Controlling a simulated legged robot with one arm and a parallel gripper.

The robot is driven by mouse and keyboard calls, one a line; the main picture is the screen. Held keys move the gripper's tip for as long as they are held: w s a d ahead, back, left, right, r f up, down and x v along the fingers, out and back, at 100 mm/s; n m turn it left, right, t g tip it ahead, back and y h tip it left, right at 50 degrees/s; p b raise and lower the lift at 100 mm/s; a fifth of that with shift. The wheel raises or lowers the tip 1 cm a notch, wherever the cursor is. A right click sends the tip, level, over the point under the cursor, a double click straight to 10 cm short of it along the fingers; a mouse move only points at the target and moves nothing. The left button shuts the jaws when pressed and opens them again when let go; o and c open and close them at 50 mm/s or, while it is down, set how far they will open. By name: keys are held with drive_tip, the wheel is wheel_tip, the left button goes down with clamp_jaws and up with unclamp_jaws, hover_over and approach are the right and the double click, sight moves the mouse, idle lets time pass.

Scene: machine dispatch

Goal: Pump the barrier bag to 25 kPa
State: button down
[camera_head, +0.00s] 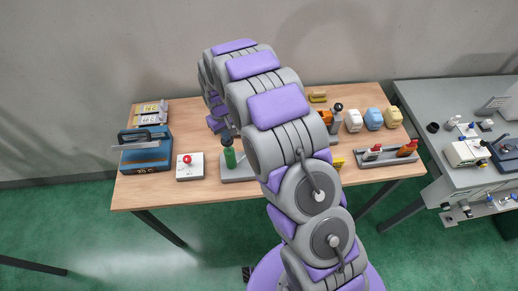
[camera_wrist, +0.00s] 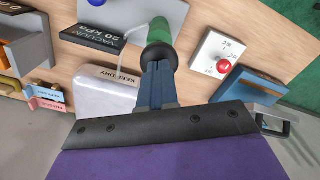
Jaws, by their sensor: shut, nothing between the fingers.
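A green hand pump (camera_head: 229,157) with a dark top stands on a grey base on the table; its green body (camera_wrist: 160,32) also shows in the wrist view. My gripper (camera_wrist: 158,68) is shut with nothing held, its fingertips at or just above the pump's dark top; contact cannot be told. In the head view my arm hides most of the gripper. A pale bag marked KEEP DRY (camera_wrist: 105,92) lies beside the pump in the wrist view. A black sign (camera_wrist: 94,38) reads VACUUM 20 kPa.
A blue machine (camera_head: 147,157) is at the table's left end. Coloured items (camera_head: 373,118) stand at the right. A grey bench (camera_head: 448,98) with equipment stands further right.

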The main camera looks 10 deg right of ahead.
drive_tip(key=shift+r, duration=3.05)
drive_tip(key=shift+s+d, duration=0.2)
drive_tip(key=shift+s, duration=0.05)
drive_tip(key=s+d+r+m+b, duration=0.1)
drive_tip(key=s+d+r+b, duration=0.1)
drive_tip(key=s+d+b, duration=0.45)
drive_tip(key=s+d+r+m+b, duration=0.15)
drive_tip(key=s+d+b, duration=0.25)
drive_tip(key=s, duration=0.6)
drive_tip(key=s+d+f+m+b, duration=0.1)
drive_tip(key=s+f+b, duration=0.1)
drive_tip(key=s, duration=0.5)
drive_tip(key=s+d+f+m+g+b, duration=0.1)
drive_tip(key=s+b, duration=0.3)
drive_tip(key=s, duration=0.4)
drive_tip(key=s+d+f+m+b, duration=0.1)
drive_tip(key=s+d+f+b, duration=0.2)
drive_tip(key=s, duration=0.5)
drive_tip(key=shift+d+f+g, duration=0.2)
drive_tip(key=shift+f+g, duration=0.1)
drive_tip(key=shift+g, duration=0.1)
